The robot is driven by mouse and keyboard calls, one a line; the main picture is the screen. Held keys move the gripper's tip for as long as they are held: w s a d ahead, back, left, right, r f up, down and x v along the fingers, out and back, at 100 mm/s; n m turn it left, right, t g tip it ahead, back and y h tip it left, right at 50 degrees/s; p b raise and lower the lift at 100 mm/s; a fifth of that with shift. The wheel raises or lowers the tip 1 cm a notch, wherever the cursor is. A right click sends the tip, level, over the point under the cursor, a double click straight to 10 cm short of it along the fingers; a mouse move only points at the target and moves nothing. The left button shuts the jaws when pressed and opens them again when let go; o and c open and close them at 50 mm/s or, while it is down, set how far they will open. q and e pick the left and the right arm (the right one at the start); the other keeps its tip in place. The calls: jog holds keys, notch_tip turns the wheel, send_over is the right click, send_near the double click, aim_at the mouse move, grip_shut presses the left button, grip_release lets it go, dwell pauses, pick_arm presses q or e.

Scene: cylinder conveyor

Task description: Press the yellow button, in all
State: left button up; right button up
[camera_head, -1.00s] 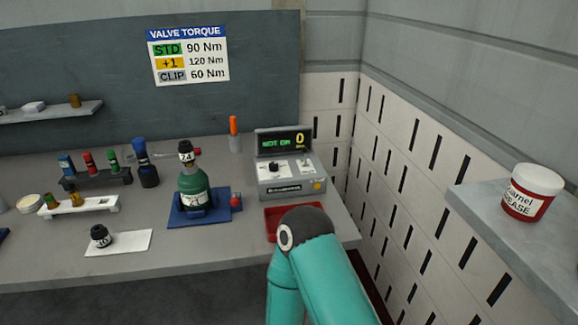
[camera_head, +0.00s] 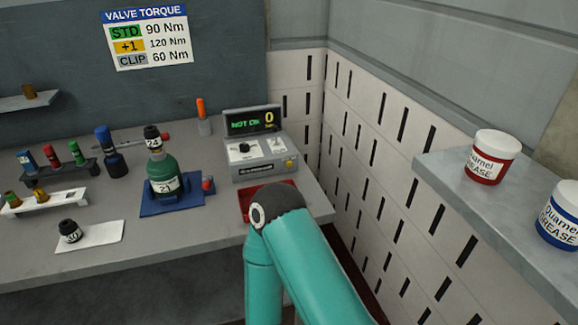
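A grey tester box (camera_head: 262,160) stands at the right end of the bench. Its raised display (camera_head: 252,121) shows green "NOT OK" style text and a yellow 0. No gripper fingers show, and my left arm is not in view.
A green cylinder (camera_head: 163,172) with a black valve stands in a blue holder (camera_head: 150,208). A black valve (camera_head: 70,231) lies on a white sheet. Racks with coloured parts are at left. A right shelf (camera_head: 436,168) holds a red grease tub (camera_head: 492,157) and a blue one (camera_head: 562,216).

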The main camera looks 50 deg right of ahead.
grip_shut()
dwell(0.7)
dwell(0.4)
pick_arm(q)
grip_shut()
